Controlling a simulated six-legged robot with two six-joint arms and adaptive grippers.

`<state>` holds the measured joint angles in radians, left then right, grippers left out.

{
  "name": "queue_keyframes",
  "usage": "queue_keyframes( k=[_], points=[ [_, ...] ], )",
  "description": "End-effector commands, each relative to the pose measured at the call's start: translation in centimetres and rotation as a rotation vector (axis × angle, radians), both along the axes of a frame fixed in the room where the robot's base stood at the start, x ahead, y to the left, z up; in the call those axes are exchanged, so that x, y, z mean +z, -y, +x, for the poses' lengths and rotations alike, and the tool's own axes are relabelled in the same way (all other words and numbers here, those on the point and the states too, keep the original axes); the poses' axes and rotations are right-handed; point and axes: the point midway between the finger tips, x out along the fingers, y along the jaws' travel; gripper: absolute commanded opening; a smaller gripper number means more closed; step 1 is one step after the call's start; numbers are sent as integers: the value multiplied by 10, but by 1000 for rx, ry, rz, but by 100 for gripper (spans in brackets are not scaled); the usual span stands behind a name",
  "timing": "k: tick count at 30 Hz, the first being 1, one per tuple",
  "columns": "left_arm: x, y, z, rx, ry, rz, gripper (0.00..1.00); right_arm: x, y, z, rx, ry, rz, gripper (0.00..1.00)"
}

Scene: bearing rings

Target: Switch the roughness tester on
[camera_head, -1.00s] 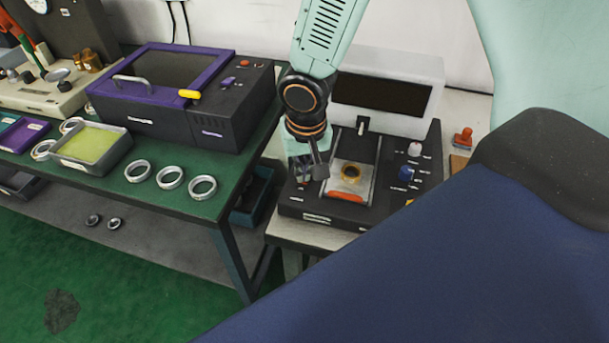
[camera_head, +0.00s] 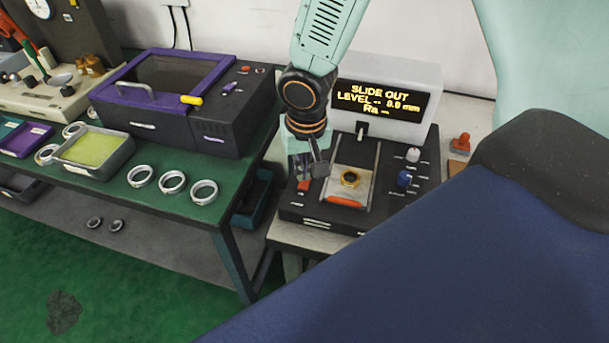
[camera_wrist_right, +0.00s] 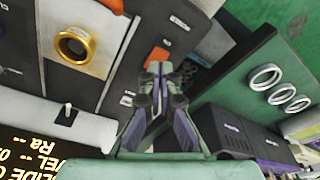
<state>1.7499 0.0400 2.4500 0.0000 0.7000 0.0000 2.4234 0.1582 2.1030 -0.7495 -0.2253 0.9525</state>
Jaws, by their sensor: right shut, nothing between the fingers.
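The roughness tester (camera_head: 322,215) is a dark unit on a pale stand, with a grey display housing behind it. Its screen (camera_head: 380,100) is lit and reads "SLIDE OUT", "LEVEL -- 0.0 mm" and "Ra --". A gold ring (camera_head: 350,179) sits on its grey slide. An orange-red switch (camera_head: 303,185) is on the tester's left side and also shows in the right wrist view (camera_wrist_right: 157,54). My right gripper (camera_head: 312,172) is shut and empty, its tips (camera_wrist_right: 159,70) right at this switch; I cannot tell whether they touch it. My left gripper is out of view.
A white knob (camera_head: 413,155) and a blue knob (camera_head: 404,179) are on the tester's right side. A red stamp (camera_head: 461,143) stands farther right. The green bench (camera_head: 130,200) at left holds a purple-framed machine (camera_head: 165,110), a tray (camera_head: 92,152) and several steel rings.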

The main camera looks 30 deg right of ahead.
Motion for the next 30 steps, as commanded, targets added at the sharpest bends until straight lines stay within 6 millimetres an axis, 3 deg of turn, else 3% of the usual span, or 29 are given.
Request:
queue_keyframes(
  k=[18,30],
  points=[
    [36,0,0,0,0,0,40,44,0,0,-1,0,1,0],
    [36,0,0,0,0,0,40,44,0,0,0,-1,0,0]
  ],
)
